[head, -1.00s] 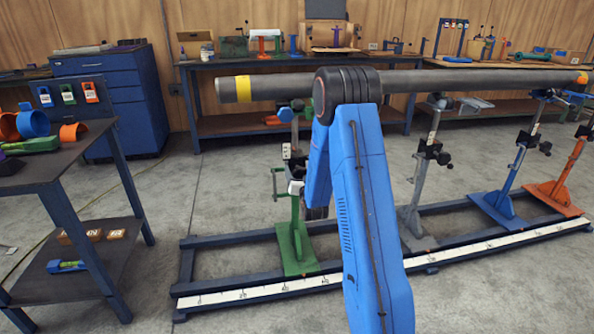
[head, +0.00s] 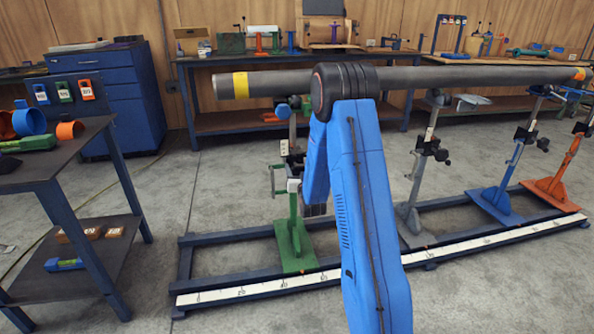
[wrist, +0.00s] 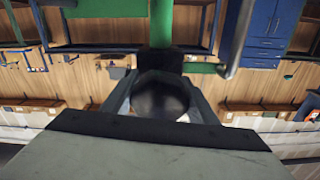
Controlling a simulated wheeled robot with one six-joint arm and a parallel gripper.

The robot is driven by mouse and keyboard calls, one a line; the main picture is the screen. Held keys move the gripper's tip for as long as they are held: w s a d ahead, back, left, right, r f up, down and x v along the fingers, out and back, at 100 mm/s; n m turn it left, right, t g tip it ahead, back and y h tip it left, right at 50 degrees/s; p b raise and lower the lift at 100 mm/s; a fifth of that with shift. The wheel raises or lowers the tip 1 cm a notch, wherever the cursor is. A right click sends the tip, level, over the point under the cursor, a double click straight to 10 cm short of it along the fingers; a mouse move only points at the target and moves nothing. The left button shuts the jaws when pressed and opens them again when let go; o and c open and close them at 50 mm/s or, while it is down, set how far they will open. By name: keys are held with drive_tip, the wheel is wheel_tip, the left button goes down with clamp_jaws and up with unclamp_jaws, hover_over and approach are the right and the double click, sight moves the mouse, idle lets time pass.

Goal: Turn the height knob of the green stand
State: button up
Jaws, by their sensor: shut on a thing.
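The green stand (head: 293,250) stands at the left part of the blue floor frame, with its base and lower post visible in the head view. Its green post (wrist: 175,25) shows at the top of the wrist view, which looks upside down. A dark round knob (wrist: 160,98) sits in front of the post. My gripper (wrist: 160,88) is shut on this knob, with a finger on each side. In the head view my own blue arm hides the knob and most of the gripper.
A long grey pipe (head: 460,77) with yellow bands runs above the stands, behind my arm. Grey (head: 415,220), blue (head: 500,200) and orange (head: 555,190) stands are to the right. A dark workbench (head: 60,165) is at left. Open floor (head: 210,195) lies between.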

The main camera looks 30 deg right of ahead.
drive_tip(key=n, duration=0.7)
drive_tip(key=shift+d, duration=0.1)
drive_tip(key=n, duration=0.6)
drive_tip(key=shift+s+n, duration=0.1)
drive_tip(key=shift+n, duration=0.2)
idle(0.4)
drive_tip(key=o, duration=1)
drive_tip(key=shift+o, duration=0.2)
